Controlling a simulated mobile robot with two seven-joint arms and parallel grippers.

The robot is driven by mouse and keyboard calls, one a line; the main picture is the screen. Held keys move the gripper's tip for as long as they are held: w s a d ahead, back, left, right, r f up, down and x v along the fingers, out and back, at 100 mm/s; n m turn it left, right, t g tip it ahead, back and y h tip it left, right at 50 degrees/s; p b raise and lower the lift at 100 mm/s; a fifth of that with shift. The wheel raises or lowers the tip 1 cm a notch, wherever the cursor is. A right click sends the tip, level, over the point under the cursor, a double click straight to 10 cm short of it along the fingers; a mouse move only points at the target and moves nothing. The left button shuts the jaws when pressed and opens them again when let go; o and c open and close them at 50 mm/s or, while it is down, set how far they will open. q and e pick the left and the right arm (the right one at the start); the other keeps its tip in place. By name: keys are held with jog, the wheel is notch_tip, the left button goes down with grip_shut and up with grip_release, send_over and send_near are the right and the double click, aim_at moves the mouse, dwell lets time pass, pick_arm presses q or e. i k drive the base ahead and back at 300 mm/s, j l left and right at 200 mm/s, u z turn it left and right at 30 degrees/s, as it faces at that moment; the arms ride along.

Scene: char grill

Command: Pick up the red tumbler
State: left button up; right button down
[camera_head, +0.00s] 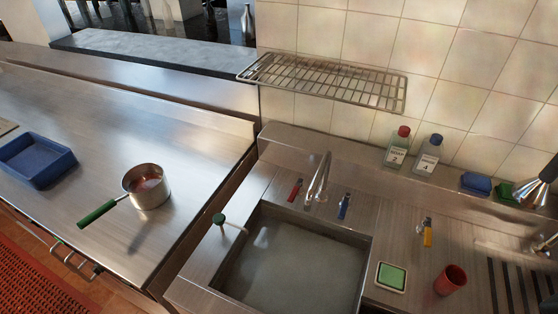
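The red tumbler (450,280) stands on the steel counter at the lower right, to the right of the sink. It leans slightly in the picture, and its dark open top shows. Nothing covers it. A green sponge on a pale dish (391,278) lies to its left. I do not see either of my grippers in the head view.
The sink (365,262) has a tap (319,178) behind it. Two soap bottles (397,147) (427,156) stand on the ledge under a wire rack (330,82). Metal fittings (540,187) jut in at right. A pot (148,187) and blue tray (38,160) sit on the left counter.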

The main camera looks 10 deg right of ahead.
aim_at(452, 277)
jog(key=z, duration=1.75)
